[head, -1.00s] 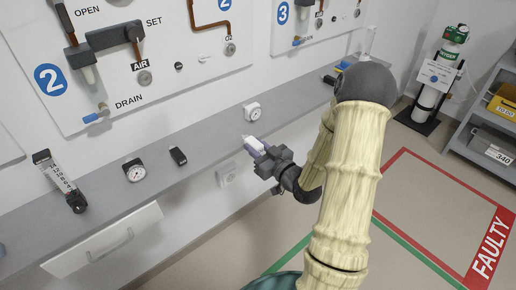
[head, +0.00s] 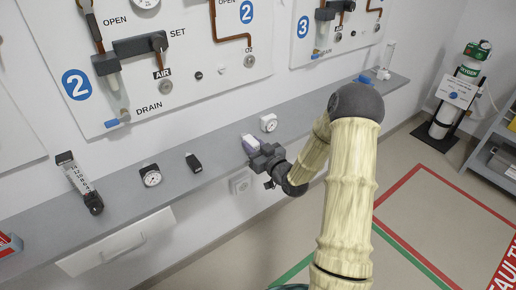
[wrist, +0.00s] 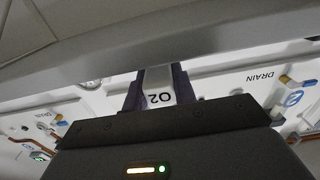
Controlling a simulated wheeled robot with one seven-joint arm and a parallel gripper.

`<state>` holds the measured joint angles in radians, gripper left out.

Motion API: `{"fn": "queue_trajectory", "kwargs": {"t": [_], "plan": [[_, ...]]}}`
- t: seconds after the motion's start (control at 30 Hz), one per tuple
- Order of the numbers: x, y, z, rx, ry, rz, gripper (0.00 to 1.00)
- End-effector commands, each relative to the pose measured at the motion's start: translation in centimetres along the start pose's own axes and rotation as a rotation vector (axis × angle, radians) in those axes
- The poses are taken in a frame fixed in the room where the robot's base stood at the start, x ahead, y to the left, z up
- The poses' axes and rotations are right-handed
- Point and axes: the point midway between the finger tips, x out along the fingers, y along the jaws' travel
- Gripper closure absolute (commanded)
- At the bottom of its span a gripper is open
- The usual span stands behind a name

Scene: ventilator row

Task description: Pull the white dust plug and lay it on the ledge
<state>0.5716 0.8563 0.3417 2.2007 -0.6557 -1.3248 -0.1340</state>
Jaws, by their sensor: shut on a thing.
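My gripper (head: 248,141) is shut on a small white piece marked O2 (wrist: 159,92), seen between its two fingers in the wrist view. I cannot tell for sure whether this is the dust plug. The grey ledge (head: 112,208) runs along the wall. My gripper overlaps its front edge in the head view; its height above the ledge is unclear. A small whitish fitting (head: 222,70) shows on the wall panel below the O2 outlet (head: 250,62), beside a black knob (head: 198,76).
On the ledge lie a flowmeter (head: 80,183), a round gauge (head: 151,177), a black block (head: 194,163) and a white gauge (head: 268,123) close to my gripper. Bare ledge shows between them. An oxygen cylinder (head: 455,98) stands at right.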

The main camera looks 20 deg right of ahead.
Motion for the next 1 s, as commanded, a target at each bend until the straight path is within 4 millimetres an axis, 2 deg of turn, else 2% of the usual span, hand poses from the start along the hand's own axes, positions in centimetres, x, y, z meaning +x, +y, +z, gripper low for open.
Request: {"fn": "queue_trajectory", "kwargs": {"t": [0.37, 0.43, 0.83, 0.87, 0.97, 1.0], "plan": [[3.5, 0.0, 0.3, 0.001, 0.001, 0.000, 1.00], [3.4, 0.0, 1.3, 0.001, 0.000, 0.000, 1.00], [3.3, 0.0, 1.9, 0.001, -0.010, 0.000, 1.00], [3.2, 0.0, 1.9, 0.001, -0.011, 0.000, 0.67], [3.2, 0.0, 2.1, 0.001, -0.014, 0.000, 0.48], [3.2, 0.0, 2.1, 0.001, -0.015, 0.000, 0.48]]}}
